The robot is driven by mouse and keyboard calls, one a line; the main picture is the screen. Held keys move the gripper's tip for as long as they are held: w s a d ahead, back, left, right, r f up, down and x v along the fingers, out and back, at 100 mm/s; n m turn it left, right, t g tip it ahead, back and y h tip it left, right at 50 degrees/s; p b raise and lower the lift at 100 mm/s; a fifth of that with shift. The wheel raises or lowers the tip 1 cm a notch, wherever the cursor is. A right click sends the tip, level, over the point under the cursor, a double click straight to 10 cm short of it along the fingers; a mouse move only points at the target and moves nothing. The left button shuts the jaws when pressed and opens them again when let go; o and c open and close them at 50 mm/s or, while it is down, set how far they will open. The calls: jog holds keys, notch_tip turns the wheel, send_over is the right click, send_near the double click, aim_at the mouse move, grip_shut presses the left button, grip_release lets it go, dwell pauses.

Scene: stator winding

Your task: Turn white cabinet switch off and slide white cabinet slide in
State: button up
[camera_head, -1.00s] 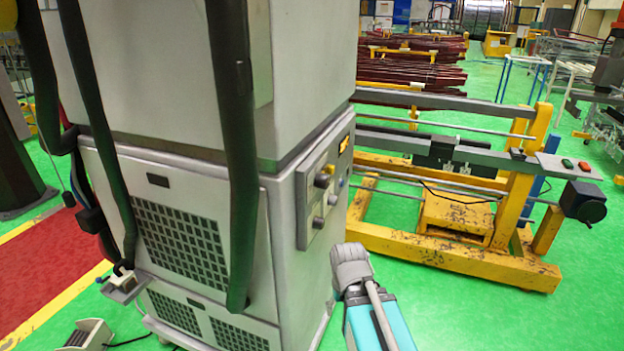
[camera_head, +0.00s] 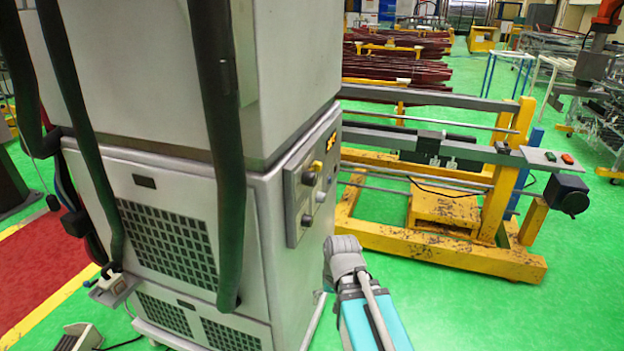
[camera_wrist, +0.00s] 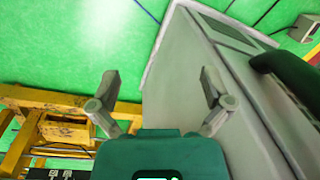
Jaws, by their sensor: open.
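The white cabinet (camera_head: 292,90) stands tall at the left and centre in the head view. Its right side carries a control panel (camera_head: 292,205) with dark knobs (camera_head: 309,178), one with a yellow part at its top. I cannot tell the switch's setting. I cannot make out the slide. My arm (camera_head: 365,310) is at the lower centre, right of the cabinet; its gripper does not show clearly there. In the wrist view my gripper (camera_wrist: 160,88) is open and empty, with its fingers spread. The cabinet (camera_wrist: 190,75) lies behind and right of the fingers there; no knob shows.
Thick black hoses (camera_head: 222,150) hang down the cabinet's front. A yellow and grey machine frame (camera_head: 440,255) stands to the right. A small grey pedal-like box (camera_head: 78,338) lies at the lower left. Green floor (camera_head: 590,300) is open at the lower right.

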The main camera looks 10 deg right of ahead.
jog(key=w+r+m+y+p, duration=0.1)
jog(key=w+r+m+y, duration=0.25)
jog(key=w+m, duration=0.25)
jog(key=m+t+y+p, duration=0.3)
jog(key=m+t+y, duration=0.7)
jog(key=m, duration=0.7)
send_near(315, 179)
jog(key=d+g, duration=0.1)
jog(key=d, duration=0.2)
jog(key=shift+s+f+y, duration=0.15)
jog(key=shift+s+y, duration=0.05)
jog(key=shift+y, duration=0.25)
jog(key=shift+w+a, duration=0.1)
jog(key=shift+a, duration=0.15)
jog(key=shift+x, duration=6.75)
jog(key=shift+f, duration=0.1)
